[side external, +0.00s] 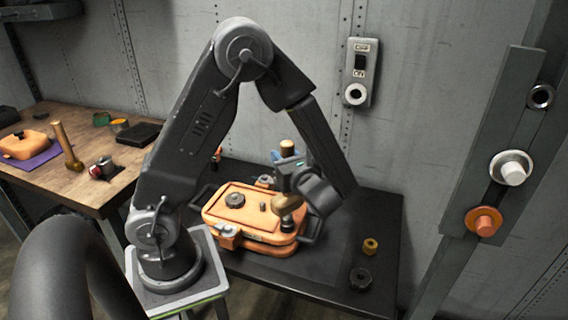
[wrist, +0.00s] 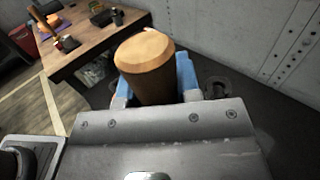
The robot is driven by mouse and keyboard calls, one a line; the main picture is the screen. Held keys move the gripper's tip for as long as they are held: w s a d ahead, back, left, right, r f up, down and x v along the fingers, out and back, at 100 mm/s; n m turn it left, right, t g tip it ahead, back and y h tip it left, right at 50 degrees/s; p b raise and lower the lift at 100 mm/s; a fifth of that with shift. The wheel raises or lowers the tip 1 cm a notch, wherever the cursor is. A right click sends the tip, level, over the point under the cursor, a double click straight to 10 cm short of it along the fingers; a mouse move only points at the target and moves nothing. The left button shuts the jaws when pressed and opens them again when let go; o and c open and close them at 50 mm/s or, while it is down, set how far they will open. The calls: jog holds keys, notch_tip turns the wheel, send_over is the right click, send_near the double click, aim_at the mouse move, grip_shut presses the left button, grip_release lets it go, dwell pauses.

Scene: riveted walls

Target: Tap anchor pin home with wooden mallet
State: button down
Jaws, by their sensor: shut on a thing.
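My gripper (side external: 289,170) is shut on the wooden mallet (side external: 288,148). Part of its wood stands above the jaws, and a rounded tan wooden part (side external: 288,203) shows below them, over the right side of the orange case (side external: 222,217). In the wrist view, a thick wooden end (wrist: 146,62) sits between the blue finger pads of my gripper (wrist: 155,85). A small upright pin (side external: 262,207) stands on the case lid, left of the wooden part and apart from it in the picture. I cannot tell how deep it sits, nor the height of the mallet above the lid.
A dark round knob (side external: 235,200) sits on the lid. A brass nut (side external: 370,246) and a dark ring (side external: 360,279) lie on the dark table (side external: 325,265). A wooden bench (side external: 118,178) stands left. A riveted wall and a grey post (side external: 510,110) bound the room.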

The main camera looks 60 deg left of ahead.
jog(key=shift+r, duration=0.65)
jog(key=shift+f, duration=2)
jog(key=shift+r, duration=0.1)
jog(key=shift+r, duration=1.7)
jog(key=shift+r, duration=2.55)
